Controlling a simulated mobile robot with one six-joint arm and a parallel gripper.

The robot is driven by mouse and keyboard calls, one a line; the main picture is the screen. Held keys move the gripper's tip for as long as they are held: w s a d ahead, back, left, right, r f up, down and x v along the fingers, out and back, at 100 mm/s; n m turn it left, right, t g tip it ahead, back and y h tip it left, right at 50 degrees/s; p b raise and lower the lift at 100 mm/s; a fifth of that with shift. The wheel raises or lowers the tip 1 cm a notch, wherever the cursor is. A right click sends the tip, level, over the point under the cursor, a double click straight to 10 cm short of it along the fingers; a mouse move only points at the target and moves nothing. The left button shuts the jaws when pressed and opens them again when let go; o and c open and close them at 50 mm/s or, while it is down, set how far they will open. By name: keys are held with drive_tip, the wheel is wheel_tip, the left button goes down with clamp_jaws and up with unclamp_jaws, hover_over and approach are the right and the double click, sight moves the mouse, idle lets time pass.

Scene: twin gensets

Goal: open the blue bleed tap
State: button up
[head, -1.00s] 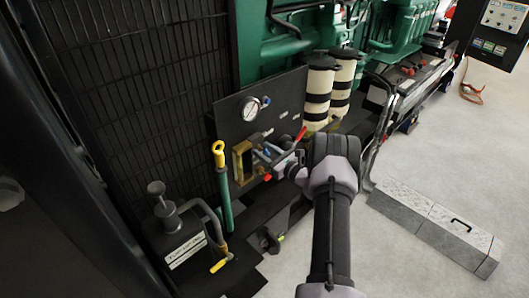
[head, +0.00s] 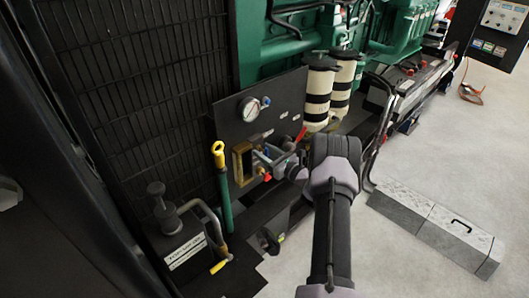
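The blue bleed tap (head: 266,153) shows as a small patch of blue on the dark gauge panel (head: 240,128), beside a brass-coloured block (head: 242,163). My gripper (head: 270,162) is at the tap, its grey fingers reaching left toward the panel and partly covering it. Whether the fingers touch the tap, or how far apart they are, is too small to tell. A red knob (head: 267,177) sits just below, and a red lever (head: 300,134) is above right.
A pressure gauge (head: 250,109) is above the taps. A yellow-topped green dipstick tube (head: 223,190) stands left, with a hand pump (head: 175,235) lower left. Two cream filters (head: 319,92) are behind. A grey block step (head: 430,225) lies on the open floor at right.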

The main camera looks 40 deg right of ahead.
drive_tip(key=s+d+p, duration=0.1)
drive_tip(key=s+p, duration=0.3)
drive_tip(key=s, duration=1.3)
drive_tip(key=shift+s+d, duration=0.15)
drive_tip(key=shift+c, duration=0.4)
